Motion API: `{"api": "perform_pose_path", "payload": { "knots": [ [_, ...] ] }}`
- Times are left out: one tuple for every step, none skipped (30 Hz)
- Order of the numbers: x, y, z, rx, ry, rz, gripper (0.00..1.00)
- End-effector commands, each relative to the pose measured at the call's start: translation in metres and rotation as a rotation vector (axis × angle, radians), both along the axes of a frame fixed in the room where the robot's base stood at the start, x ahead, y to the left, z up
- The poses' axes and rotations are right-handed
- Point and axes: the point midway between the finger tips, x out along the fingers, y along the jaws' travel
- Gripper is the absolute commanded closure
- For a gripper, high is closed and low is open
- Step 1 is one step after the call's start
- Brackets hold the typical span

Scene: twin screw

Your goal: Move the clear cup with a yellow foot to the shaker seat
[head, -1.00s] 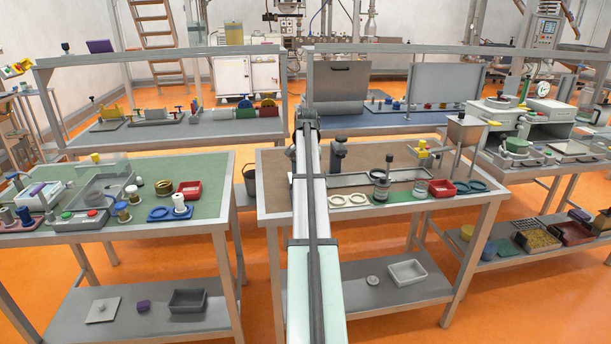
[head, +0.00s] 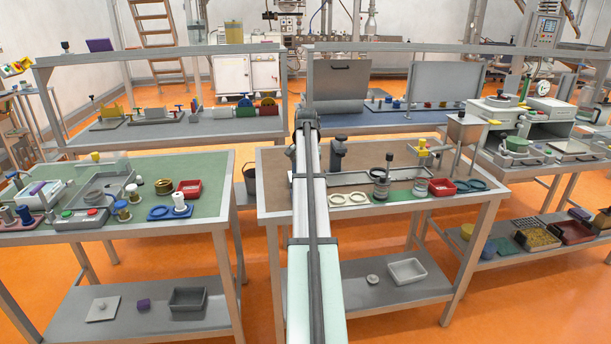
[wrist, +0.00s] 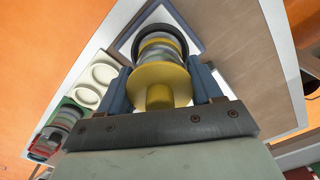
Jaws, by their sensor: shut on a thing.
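My gripper (wrist: 160,95) is shut on the clear cup with a yellow foot (wrist: 158,76) in the wrist view, with one blue-grey finger on each side. The yellow foot faces the wrist camera, and the greyish ringed body extends away from it. A black ring (wrist: 160,33) shows at the cup's far end; I cannot tell whether it belongs to the cup or to something beneath. The gap between cup and surface is unclear. In the head view, my arm hides much of this region, and the shaker seat cannot be picked out with certainty.
Two cream rings (wrist: 95,83) lie beside the gripper, also on the brown table (head: 290,205) in the head view (head: 348,198). A shallow grey-framed tray (head: 362,178) lies behind them. A red bin (head: 442,187) and dark rings (head: 472,186) stand right.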

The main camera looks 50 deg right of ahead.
Motion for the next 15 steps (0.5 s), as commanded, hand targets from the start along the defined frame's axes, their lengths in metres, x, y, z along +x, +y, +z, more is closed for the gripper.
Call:
{"api": "perform_pose_path", "payload": {
  "knots": [
    [0.0, 0.0, 0.0001, 0.0, 0.0, 0.0, 0.66],
    [0.0, 0.0, 0.0001, 0.0, 0.0, 0.0, 0.66],
    [0.0, 0.0, 0.0001, 0.0, 0.0, 0.0, 0.66],
    [0.0, 0.0, -0.0001, 0.0, 0.0, 0.0, 0.66],
    [0.0, 0.0, -0.0002, 0.0, 0.0, 0.0, 0.66],
    [0.0, 0.0, -0.0005, 0.0, 0.0, 0.0, 0.66],
    [0.0, 0.0, -0.0009, 0.0, 0.0, 0.0, 0.66],
    [0.0, 0.0, -0.0013, 0.0, 0.0, 0.0, 0.66],
    [0.0, 0.0001, -0.002, 0.0, 0.0, 0.0, 0.66],
    [0.0, 0.0001, -0.0025, 0.0, 0.0, 0.0, 0.66],
    [0.0, 0.0001, -0.0031, 0.0, 0.0, 0.0, 0.66],
    [0.0, 0.0, -0.004, 0.0, 0.0, 0.0, 0.66],
    [0.0, 0.0, -0.0046, 0.0, 0.0, 0.0, 0.66],
    [0.0, 0.0001, -0.0052, 0.0, 0.0, 0.0, 0.66],
    [0.0, 0.0001, -0.0061, 0.0, 0.0, 0.0, 0.66]
  ]
}}
